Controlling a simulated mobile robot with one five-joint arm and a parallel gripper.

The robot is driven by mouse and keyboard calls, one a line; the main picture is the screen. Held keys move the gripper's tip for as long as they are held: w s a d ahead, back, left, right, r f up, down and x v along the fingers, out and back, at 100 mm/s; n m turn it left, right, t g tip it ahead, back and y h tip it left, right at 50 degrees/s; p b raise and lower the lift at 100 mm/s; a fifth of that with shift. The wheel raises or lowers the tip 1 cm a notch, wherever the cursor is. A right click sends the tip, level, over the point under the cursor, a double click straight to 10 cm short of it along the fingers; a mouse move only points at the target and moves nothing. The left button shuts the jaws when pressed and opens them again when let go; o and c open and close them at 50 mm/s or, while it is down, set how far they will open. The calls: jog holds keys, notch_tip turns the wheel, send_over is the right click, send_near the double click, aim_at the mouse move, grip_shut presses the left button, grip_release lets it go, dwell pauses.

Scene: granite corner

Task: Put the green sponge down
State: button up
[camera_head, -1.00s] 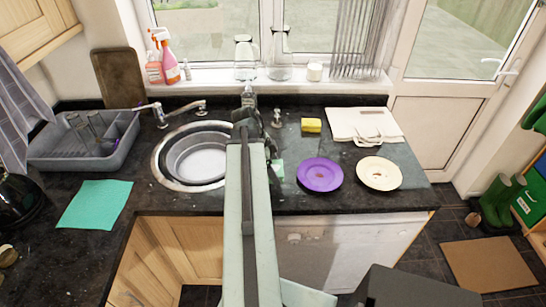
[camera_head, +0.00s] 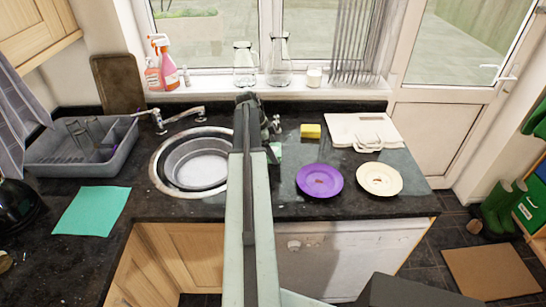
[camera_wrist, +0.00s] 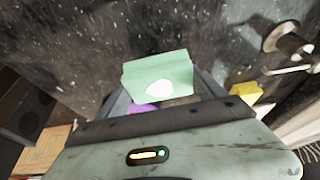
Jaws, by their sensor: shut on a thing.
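The green sponge (camera_wrist: 157,72) is pale green with a white patch on its face. In the wrist view it sits between the two fingers of my gripper (camera_wrist: 161,85), which is shut on it. In the head view a small part of the sponge (camera_head: 275,152) shows just right of my arm, over the dark counter between the sink and the purple plate. My arm hides the rest of it and most of the gripper. I cannot tell whether the sponge touches the counter.
The metal sink (camera_head: 160,180) lies left of my arm. A purple plate (camera_head: 320,181), a cream plate (camera_head: 380,179), a yellow sponge (camera_head: 310,131) and a white board (camera_head: 345,125) lie to the right. A teal cloth (camera_head: 92,211) lies far left. Clear counter shows around the plates.

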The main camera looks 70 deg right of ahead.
jog(key=f+b, duration=0.4)
jog(key=shift+w+d, duration=0.1)
jog(key=shift+d, duration=0.1)
jog(key=shift+r, duration=0.2)
jog(key=shift+f, duration=0.2)
jog(key=o, duration=1.2)
jog(key=shift+c, duration=0.2)
jog(key=shift+r+p, duration=0.6)
jog(key=shift+p, duration=0.05)
jog(key=p+v, duration=1)
jog(key=v, duration=0.1)
jog(key=shift+w, duration=0.2)
